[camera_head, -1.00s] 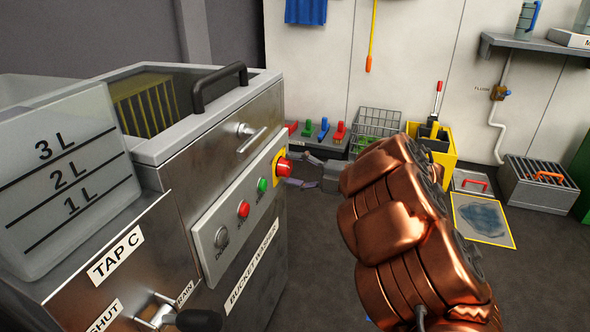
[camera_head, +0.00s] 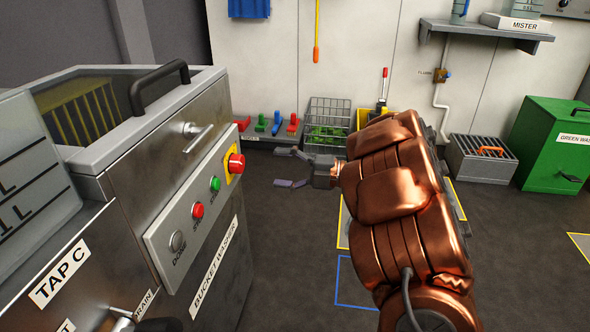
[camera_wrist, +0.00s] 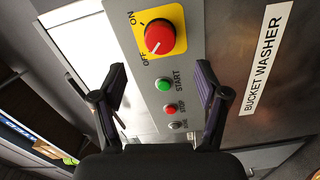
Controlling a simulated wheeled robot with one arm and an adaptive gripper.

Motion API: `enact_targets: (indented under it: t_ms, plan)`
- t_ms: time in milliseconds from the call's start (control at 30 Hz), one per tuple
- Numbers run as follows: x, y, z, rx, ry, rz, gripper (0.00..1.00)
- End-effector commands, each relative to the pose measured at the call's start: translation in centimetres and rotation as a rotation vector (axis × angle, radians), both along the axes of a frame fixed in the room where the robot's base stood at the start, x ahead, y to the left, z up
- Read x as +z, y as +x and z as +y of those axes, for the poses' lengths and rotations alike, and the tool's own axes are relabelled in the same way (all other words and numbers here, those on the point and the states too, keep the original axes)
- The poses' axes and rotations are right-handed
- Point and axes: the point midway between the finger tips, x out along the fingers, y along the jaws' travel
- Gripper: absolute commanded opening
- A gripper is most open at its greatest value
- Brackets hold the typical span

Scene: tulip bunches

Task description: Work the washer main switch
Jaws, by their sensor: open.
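The washer main switch is a red round knob (camera_head: 236,163) on a yellow plate, at the far end of the bucket washer's (camera_head: 205,240) grey control panel. In the wrist view the knob (camera_wrist: 160,37) sits between ON and OFF labels, and its white mark appears to point toward OFF. My gripper (camera_head: 286,168) is open and empty, to the right of the knob with a visible gap. In the wrist view my gripper's (camera_wrist: 160,72) fingers are spread, with the knob ahead, beyond the fingertips and roughly centred between them. Nothing touches the knob.
A green start button (camera_head: 215,184), a red stop button (camera_head: 197,210) and a grey done lamp (camera_head: 177,241) share the panel. A wire basket (camera_head: 328,122) stands by the wall. Floor right of the washer is open.

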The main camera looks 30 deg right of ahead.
Motion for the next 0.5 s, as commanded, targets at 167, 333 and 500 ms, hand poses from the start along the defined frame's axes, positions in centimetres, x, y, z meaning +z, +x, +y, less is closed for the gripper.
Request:
enact_targets:
  t_ms: [167, 333, 500]
  plan:
    - [0.0, -1.3, -1.9, -0.001, 0.001, 0.000, 0.74]
    - [0.0, -1.9, -2.7, 0.000, -0.001, 0.001, 0.74]
    - [-0.1, -2.0, -2.7, 0.001, -0.001, 0.001, 0.74]
